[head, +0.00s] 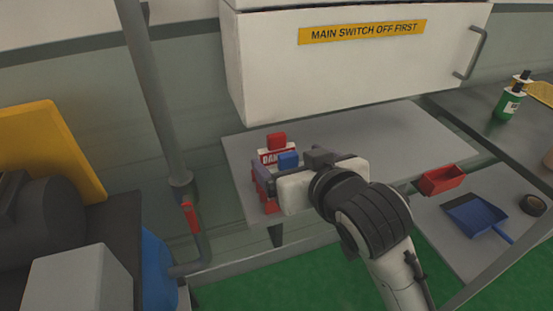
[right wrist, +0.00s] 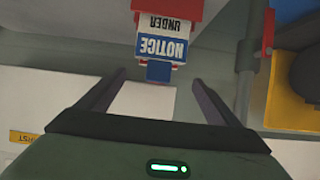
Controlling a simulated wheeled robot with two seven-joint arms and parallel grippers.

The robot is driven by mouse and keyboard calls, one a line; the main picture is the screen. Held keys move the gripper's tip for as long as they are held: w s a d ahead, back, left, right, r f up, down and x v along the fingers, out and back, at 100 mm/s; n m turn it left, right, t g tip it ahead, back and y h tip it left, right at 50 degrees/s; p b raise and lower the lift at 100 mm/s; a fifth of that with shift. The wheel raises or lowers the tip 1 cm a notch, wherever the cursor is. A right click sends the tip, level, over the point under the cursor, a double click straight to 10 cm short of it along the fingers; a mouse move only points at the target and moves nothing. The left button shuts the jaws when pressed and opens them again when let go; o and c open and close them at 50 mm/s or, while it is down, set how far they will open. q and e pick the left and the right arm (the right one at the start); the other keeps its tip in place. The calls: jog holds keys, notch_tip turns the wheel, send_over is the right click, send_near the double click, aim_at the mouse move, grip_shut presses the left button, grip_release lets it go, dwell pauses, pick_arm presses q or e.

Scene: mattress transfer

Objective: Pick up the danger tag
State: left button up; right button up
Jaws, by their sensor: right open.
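The danger tag (head: 267,157), white and red with a red block on top (head: 277,140), stands on the grey bench. Its lettering is partly hidden by a blue block (head: 288,159) in front. My right gripper (head: 290,168) is open over the bench, close to the tags. In the right wrist view a blue and white notice tag (right wrist: 162,48), seen upside down, lies just beyond the open fingertips (right wrist: 158,80), with nothing gripped. Red parts (right wrist: 205,10) show around that tag; I cannot tell whether they belong to the danger tag. My left gripper is out of view.
A white cabinet (head: 350,65) overhangs the grey bench (head: 400,140) at the back. A red bin (head: 441,180), blue dustpan (head: 475,215) and black tape roll (head: 532,205) lie at right. A grey post with a red-handled lever (head: 190,217) stands at left.

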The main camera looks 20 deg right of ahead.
aim_at(278, 148)
jog(key=x, duration=1)
jog(key=shift+d+r, duration=0.15)
jog(key=shift+d, duration=0.05)
jog(key=c, duration=1.2)
